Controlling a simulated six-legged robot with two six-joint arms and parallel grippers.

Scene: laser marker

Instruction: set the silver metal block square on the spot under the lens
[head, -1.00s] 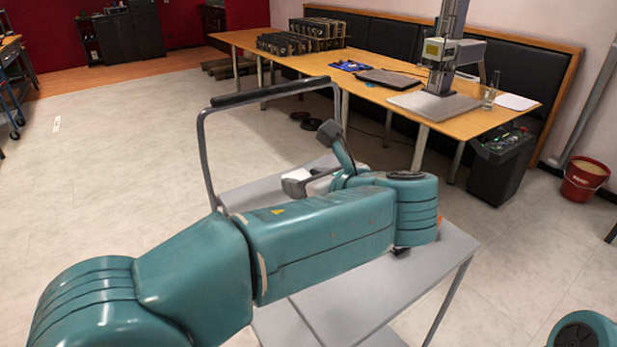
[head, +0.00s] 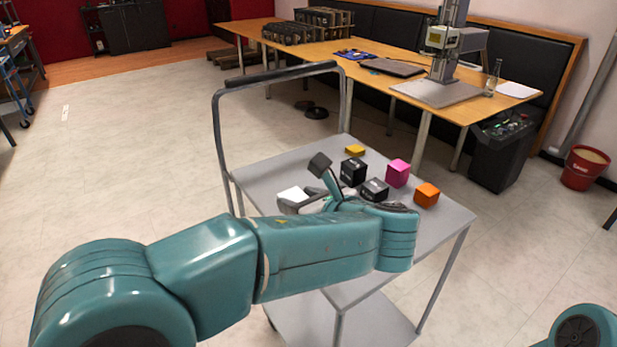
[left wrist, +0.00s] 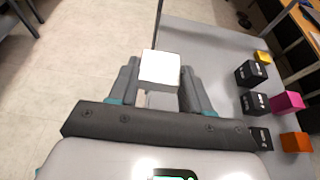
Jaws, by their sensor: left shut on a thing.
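The silver metal block (head: 293,194) looks bright, nearly white. My left gripper (head: 304,186) is shut on it, at the near left part of the cart top (head: 262,178). The left wrist view shows the block (left wrist: 160,68) between the two fingers of the gripper (left wrist: 159,80). I cannot tell whether the block touches the cart top. The laser marker (head: 441,38) stands on the wooden table at the back right, its head over a grey plate (head: 438,93). The spot under the lens is too small to make out. My right gripper is not in view.
Other blocks stand on the cart: yellow (head: 355,150), pink (head: 398,173), orange (head: 426,194) and several dark ones (head: 353,171). The cart's handle (head: 277,76) rises at its far left. A laptop (head: 393,67) and a glass vessel (head: 493,78) flank the plate.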

